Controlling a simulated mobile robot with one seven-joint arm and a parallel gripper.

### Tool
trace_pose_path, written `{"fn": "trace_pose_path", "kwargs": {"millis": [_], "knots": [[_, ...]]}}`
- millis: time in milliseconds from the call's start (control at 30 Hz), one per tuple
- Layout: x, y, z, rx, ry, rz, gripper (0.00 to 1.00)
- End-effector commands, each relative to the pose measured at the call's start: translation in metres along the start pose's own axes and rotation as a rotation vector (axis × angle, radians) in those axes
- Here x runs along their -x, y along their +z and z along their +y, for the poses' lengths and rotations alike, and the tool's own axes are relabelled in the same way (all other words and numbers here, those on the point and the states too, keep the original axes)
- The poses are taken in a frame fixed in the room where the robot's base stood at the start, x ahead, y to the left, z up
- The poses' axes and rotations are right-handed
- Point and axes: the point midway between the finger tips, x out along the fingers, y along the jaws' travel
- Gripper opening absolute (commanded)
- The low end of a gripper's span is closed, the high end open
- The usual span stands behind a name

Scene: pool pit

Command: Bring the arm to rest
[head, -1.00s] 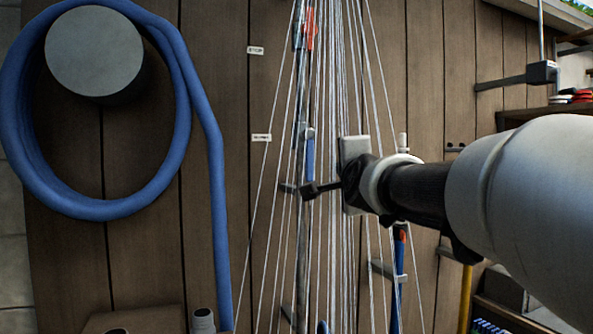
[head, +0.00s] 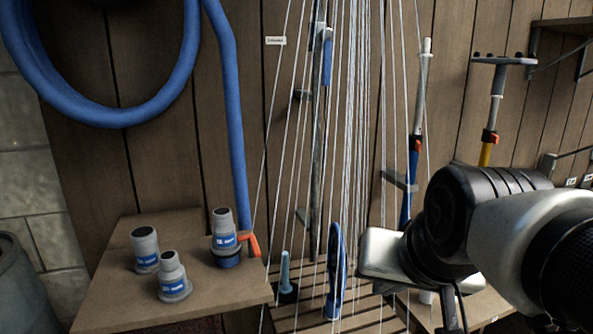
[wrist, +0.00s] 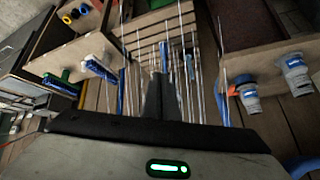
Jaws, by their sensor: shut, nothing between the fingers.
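My gripper (wrist: 163,78) shows in the wrist view as two dark fingers close together, with nothing held between them. In the head view, the pale hand (head: 385,258) of my arm is at the lower right, in front of the wall and among or in front of the thin white cords (head: 352,130). I cannot tell whether the hand touches the cords. The fingers are hard to make out there. My arm comes in from the right edge.
A blue hose (head: 228,110) hangs at the left. Grey fittings (head: 172,277) stand on a wooden bench (head: 120,305). Poles with blue (head: 411,165) and yellow (head: 487,150) parts lean on the plank wall. A blue brush-like item (head: 336,270) stands on the slats.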

Motion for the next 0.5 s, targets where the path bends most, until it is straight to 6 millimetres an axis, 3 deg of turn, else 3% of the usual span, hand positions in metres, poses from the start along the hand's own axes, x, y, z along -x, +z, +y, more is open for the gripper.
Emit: {"fn": "trace_pose_path", "kwargs": {"millis": [33, 100, 200, 500], "knots": [[0.001, 0.031, 0.011, 0.078, 0.02, -0.062, 0.0], [0.003, 0.076, 0.026, 0.2, 0.044, -0.162, 0.0], [0.051, 0.038, 0.018, 0.208, 0.046, -0.167, 0.0], [0.132, -0.024, 0.002, 0.203, 0.045, -0.165, 0.0]]}}
